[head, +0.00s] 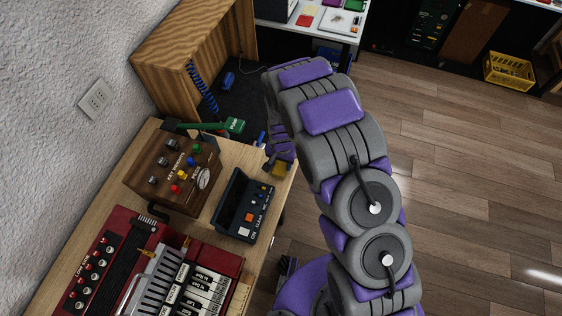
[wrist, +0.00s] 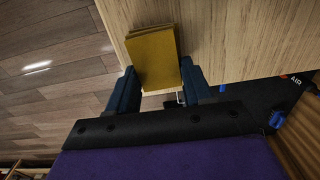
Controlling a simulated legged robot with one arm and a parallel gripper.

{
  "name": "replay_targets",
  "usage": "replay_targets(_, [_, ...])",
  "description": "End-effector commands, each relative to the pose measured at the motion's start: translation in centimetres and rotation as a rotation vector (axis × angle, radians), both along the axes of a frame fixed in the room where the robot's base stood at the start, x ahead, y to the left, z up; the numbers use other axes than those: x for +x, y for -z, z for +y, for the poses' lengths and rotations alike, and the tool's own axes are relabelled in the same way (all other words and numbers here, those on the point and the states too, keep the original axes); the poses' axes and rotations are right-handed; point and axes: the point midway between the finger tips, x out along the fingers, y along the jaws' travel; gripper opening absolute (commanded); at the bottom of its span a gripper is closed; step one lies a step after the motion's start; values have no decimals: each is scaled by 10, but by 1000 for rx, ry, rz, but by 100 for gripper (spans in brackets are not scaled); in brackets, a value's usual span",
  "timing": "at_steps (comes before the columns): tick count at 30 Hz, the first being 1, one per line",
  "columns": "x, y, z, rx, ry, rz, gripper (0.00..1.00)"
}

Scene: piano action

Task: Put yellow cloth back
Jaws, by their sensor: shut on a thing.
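The yellow cloth (wrist: 153,58) is a folded, flat, mustard-yellow piece between the two dark fingers of my gripper (wrist: 162,88) in the wrist view. My gripper is shut on it. In the head view, a small part of the yellow cloth (head: 279,170) shows below my gripper (head: 280,160), at the right edge of the wooden table (head: 220,217). The cloth overlaps the pale tabletop (wrist: 215,30) in the wrist view. I cannot tell whether it touches the table.
A dark button device (head: 243,207) lies close to the cloth on the table. A wooden knob box (head: 172,172) and a red keyboard instrument (head: 150,270) stand further left. A green-handled tool (head: 234,126) lies at the far end. The wooden floor (head: 470,200) at right is clear.

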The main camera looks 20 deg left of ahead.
Motion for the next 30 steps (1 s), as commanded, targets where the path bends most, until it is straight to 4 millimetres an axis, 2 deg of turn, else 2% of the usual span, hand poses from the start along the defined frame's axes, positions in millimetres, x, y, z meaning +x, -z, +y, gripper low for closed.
replay_targets(4, [-1, 5, 5, -8, -2, 3, 22])
replay_targets(5, [-1, 5, 5, -8, -2, 3, 51])
replay_targets(12, [0, 5, 2, -3, -2, 2, 74])
replay_targets(25, [0, 0, 3, -3, -2, 0, 76])
replay_targets(30, [0, -18, 3, -2, -2, -1, 76])
